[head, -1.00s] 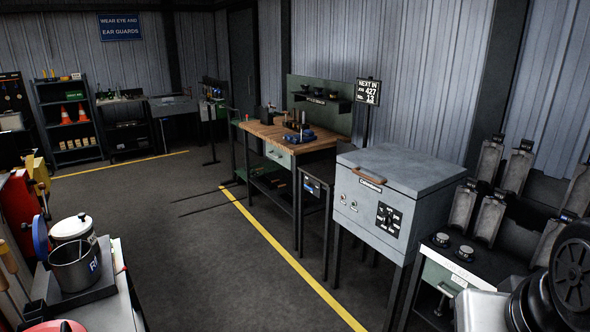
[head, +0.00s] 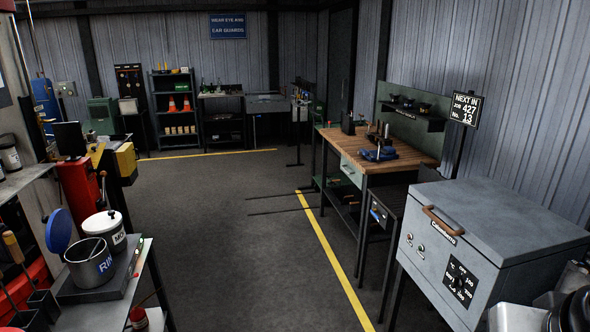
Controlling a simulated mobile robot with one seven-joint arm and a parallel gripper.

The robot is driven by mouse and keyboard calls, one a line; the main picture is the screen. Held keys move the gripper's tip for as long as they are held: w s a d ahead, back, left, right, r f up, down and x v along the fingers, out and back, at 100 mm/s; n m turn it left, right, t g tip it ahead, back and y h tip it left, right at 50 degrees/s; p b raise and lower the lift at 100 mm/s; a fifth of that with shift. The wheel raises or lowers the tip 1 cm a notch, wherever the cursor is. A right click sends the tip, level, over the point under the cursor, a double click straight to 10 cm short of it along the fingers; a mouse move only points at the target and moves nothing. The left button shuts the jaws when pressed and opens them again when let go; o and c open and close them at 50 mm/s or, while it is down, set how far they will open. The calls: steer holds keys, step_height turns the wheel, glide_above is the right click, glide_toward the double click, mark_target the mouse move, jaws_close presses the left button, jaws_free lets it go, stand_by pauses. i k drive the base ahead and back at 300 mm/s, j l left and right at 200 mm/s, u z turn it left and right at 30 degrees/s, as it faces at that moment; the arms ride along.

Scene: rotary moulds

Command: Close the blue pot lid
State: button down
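The blue lid (head: 58,230) stands open, tilted up on edge at the back left of an open metal pot (head: 90,264) with a blue label. I cannot see how the two are joined. The pot stands on a dark tray on the side bench at lower left. My gripper is not in view. Only a dark and silver piece, seemingly of my arm, shows at the lower right edge.
A white lidded pot (head: 105,231) stands right behind the metal pot. A grey box oven (head: 480,235) is at right, with a wooden-topped workbench (head: 400,160) beyond. The floor (head: 250,255) between is clear. Red machinery (head: 80,187) stands at left.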

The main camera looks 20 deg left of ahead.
mark_target(58, 232)
steer(key=i+j+u, duration=0.15)
steer(key=i+u, duration=1.7)
steer(key=i+l+u, duration=0.35)
steer(key=i, duration=0.15)
steer(key=i+u, duration=0.45)
steer(key=i+l+u, duration=0.2)
steer(key=i+u, duration=0.2)
